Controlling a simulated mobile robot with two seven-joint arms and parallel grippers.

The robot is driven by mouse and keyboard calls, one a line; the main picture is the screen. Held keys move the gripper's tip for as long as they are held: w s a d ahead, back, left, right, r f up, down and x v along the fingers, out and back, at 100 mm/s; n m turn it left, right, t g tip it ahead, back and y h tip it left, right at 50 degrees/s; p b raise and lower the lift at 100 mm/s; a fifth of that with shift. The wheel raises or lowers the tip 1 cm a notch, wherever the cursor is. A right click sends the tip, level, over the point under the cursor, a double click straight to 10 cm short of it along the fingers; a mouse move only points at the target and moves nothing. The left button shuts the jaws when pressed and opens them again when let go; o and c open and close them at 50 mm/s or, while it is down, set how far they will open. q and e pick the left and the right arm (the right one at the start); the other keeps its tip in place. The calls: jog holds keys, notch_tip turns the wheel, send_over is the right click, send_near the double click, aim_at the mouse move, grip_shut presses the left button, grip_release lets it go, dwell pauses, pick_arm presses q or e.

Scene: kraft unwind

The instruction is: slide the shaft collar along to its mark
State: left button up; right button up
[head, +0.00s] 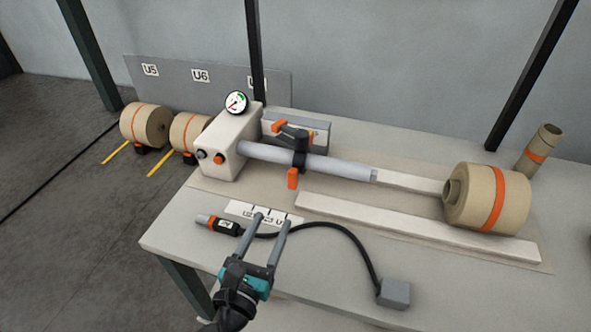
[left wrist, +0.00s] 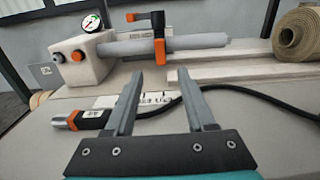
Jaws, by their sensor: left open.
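The shaft collar (head: 300,152) is a black ring with an orange lever hanging down on the front side. It sits around the grey shaft (head: 340,168), about midway along its visible length. In the left wrist view the collar (left wrist: 158,24) is at the top centre, beyond the fingers. The shaft runs out of a cream housing (head: 228,148). I cannot make out a mark on the shaft. My left gripper (head: 273,221) is open and empty, over the front of the table, in front of and apart from the collar. My right gripper is not in view.
A white label strip (head: 240,209), a black-and-orange handheld device (head: 218,225) and its cable to a grey box (head: 394,293) lie near my left gripper. A kraft roll (head: 480,200) stands right, behind a long pale rail (head: 400,222).

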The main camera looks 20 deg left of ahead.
aim_at(291, 180)
pick_arm(q)
jog(key=shift+w+r, duration=0.15)
jog(key=shift+w, duration=1.1)
jog(key=w, duration=0.3)
jog(key=w+p, duration=0.1)
jog(key=w, duration=0.6)
jog(key=shift+d, duration=0.25)
jog(key=shift+w, duration=0.85)
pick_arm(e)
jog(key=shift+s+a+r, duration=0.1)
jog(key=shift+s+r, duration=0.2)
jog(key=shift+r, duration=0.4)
pick_arm(q)
jog(key=shift+c, duration=0.2)
grip_shut()
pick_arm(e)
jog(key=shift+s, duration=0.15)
